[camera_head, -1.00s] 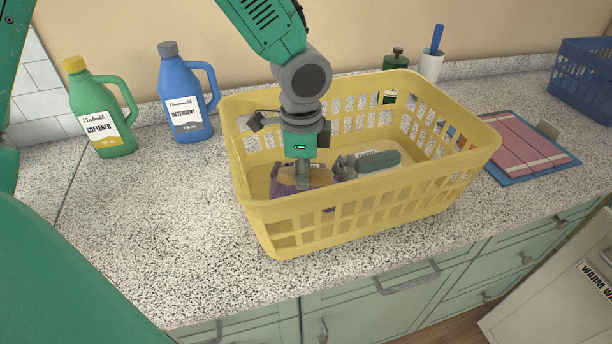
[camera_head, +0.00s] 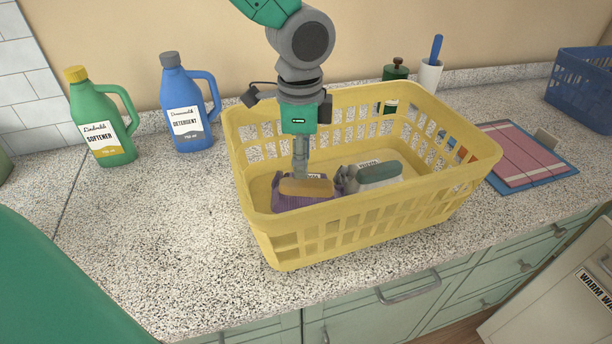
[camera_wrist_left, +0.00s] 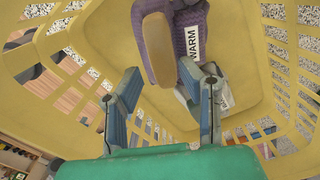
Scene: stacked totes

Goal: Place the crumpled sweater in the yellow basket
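The yellow basket (camera_head: 262,222) stands on the speckled counter. Inside it, at the left, lies a bunched purple cloth (camera_head: 288,203), which looks like the sweater, with a tan-orange part on top. A "WARM" label shows on the purple cloth in the left wrist view (camera_wrist_left: 194,22). My left gripper (camera_head: 301,172) points down inside the basket, just above the tan-orange part. In the left wrist view its two fingers (camera_wrist_left: 163,72) are spread apart, with nothing clamped between them; the tan end lies just beyond the tips. My right gripper is not in view.
A green-and-white item (camera_head: 380,173) with a grey piece lies in the basket beside the purple cloth. A green softener bottle (camera_head: 100,120) and blue detergent bottle (camera_head: 186,105) stand left. A pink cloth (camera_head: 520,155) and blue crate (camera_head: 585,90) are right. The front-left counter is clear.

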